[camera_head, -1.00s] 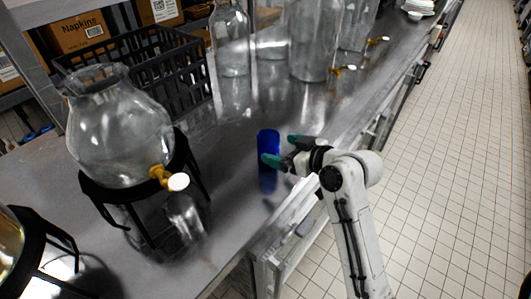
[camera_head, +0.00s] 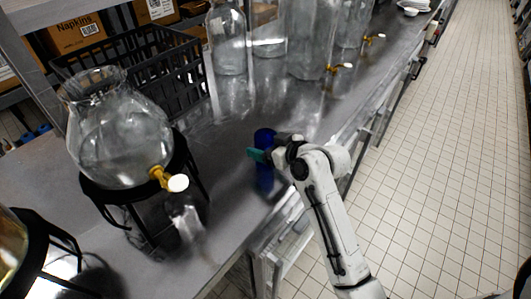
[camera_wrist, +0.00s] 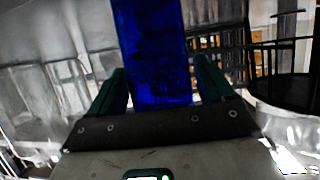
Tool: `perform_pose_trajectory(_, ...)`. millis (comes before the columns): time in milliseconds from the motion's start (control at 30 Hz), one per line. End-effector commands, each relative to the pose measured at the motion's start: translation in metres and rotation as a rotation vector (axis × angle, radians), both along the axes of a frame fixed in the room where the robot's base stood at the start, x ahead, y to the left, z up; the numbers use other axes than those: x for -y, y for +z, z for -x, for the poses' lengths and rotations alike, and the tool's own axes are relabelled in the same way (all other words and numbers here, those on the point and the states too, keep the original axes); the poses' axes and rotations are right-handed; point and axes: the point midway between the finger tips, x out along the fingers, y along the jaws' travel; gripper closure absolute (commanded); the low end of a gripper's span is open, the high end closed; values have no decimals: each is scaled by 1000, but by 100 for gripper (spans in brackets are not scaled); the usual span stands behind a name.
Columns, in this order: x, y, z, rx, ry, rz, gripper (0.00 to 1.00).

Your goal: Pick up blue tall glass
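The blue tall glass (camera_head: 264,136) stands upright on the metal counter, near its front edge. My gripper (camera_head: 264,149) is at the glass, with one teal finger in front of it and the other finger hidden. In the wrist view the blue glass (camera_wrist: 153,50) fills the space between the two teal fingers of my gripper (camera_wrist: 158,80), and its top runs out of the picture. Both fingers lie close along its sides; I cannot tell whether they press on it.
A round glass dispenser (camera_head: 120,140) on a black stand (camera_head: 190,165) is at the left. A black crate (camera_head: 170,75) and clear jars (camera_head: 228,45) with brass taps stand behind. The counter (camera_head: 230,185) is bare around the glass. Tiled floor (camera_head: 440,180) lies to the right.

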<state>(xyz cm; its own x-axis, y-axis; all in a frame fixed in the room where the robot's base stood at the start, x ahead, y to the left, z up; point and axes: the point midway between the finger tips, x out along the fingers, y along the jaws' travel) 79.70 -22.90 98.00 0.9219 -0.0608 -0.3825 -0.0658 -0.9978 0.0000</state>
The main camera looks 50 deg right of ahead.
Motion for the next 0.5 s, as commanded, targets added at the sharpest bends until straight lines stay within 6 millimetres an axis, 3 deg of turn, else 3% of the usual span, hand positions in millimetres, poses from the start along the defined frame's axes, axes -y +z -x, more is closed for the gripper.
perform_pose_trajectory(67,0,0,0,0,0,0,27)
perform_pose_trajectory(500,0,0,0,0,0,0,69)
